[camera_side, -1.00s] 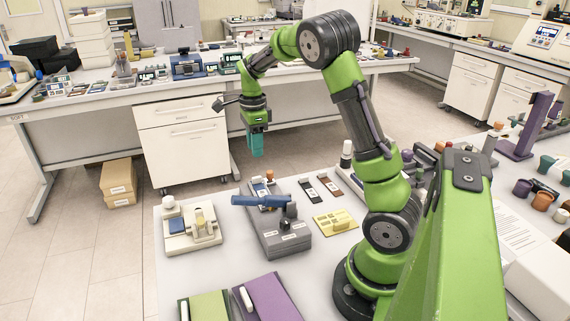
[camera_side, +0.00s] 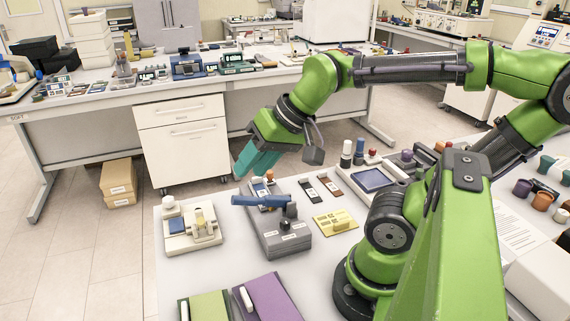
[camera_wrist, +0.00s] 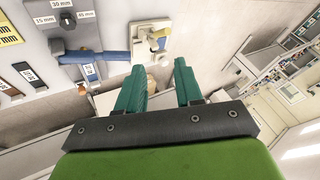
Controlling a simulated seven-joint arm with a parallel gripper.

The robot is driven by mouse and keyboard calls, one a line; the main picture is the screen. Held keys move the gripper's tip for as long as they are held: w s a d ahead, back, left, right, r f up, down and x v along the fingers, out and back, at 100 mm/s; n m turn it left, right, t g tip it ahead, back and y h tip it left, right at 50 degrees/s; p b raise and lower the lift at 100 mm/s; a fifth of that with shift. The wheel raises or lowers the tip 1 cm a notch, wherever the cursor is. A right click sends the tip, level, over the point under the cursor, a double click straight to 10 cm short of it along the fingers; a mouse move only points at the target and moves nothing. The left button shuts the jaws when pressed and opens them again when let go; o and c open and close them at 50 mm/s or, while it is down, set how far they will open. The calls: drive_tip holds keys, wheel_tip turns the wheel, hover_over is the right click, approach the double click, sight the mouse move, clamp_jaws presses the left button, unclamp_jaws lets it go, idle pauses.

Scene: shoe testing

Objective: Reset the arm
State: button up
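My green arm reaches over the work table from the right in the side view. My gripper (camera_side: 246,166) has teal fingers and hangs in the air near the table's back edge, pointing down and left, above and behind the grey test device. In the wrist view my gripper (camera_wrist: 157,80) shows two teal fingers with a clear gap between them. It is open and nothing is between the fingers. The grey test device (camera_side: 283,238) with a blue bar (camera_side: 262,201) stands on the table, apart from the gripper. The blue bar also shows in the wrist view (camera_wrist: 95,57).
A cream device (camera_side: 190,232) stands left of the grey one. A yellow plate (camera_side: 335,222), small sample strips (camera_side: 308,190) and a blue-topped tray (camera_side: 374,180) lie to the right. A purple block (camera_side: 268,300) and a green block (camera_side: 205,308) lie in front.

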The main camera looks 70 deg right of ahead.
drive_tip(key=shift+s+a+f+n, duration=0.25)
drive_tip(key=shift+s+a+n, duration=0.25)
drive_tip(key=shift+s+n, duration=0.3)
